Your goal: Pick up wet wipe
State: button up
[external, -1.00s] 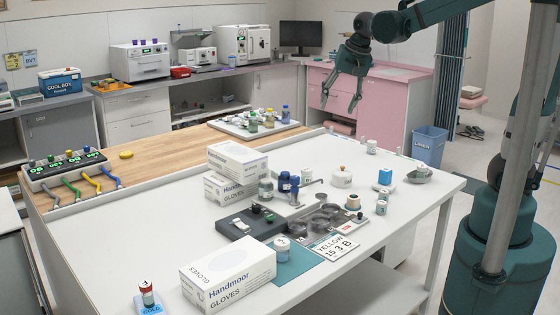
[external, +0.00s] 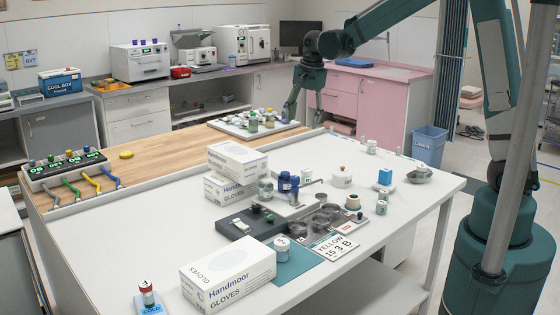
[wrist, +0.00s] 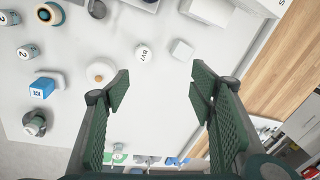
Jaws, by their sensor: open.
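My gripper (external: 303,116) is open and empty. In the external view it hangs fingers down near the back edge of the white table, right of the white tray. In the wrist view its two fingers (wrist: 160,82) are wide apart, with bare white surface between them. No label reads as wet wipe, so I cannot tell which item it is. Candidates are a round white tub with an orange knob (external: 342,178), which also shows left of the fingers in the wrist view (wrist: 100,72), and a small blue box (external: 385,176), further left there (wrist: 43,86).
Glove boxes (external: 228,276) and a stack of them (external: 237,162) stand on the white table (external: 150,235). A tray of bottles (external: 254,126) lies on the wooden counter. Small jars, round dishes (external: 325,218) and a YELLOW card (external: 334,247) crowd the table's right half.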

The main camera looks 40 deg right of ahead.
aim_at(279, 171)
jog(key=w+f+m, duration=0.1)
jog(key=w+f, duration=0.3)
jog(key=f, duration=0.1)
jog(key=w+a+f+m+g, duration=0.1)
jog(key=w+f+m, duration=0.1)
jog(key=w+f, duration=0.2)
jog(key=w+f+m+g, duration=0.1)
jog(key=w+f+m, duration=0.1)
jog(key=w+f, duration=0.2)
jog(key=shift+a+f, duration=0.15)
jog(key=shift+f, duration=0.65)
jog(key=shift+a+f, duration=0.15)
jog(key=shift+f, duration=0.6)
jog(key=shift+w+f+m, duration=0.1)
jog(key=shift+f+m, duration=0.1)
jog(key=shift+m, duration=0.1)
jog(key=shift+f, duration=0.1)
jog(key=shift+f, duration=1.2)
jog(key=shift+f, duration=0.1)
jog(key=shift+f+b, duration=0.45)
jog(key=shift+f, duration=2.05)
jog(key=shift+c, duration=0.6)
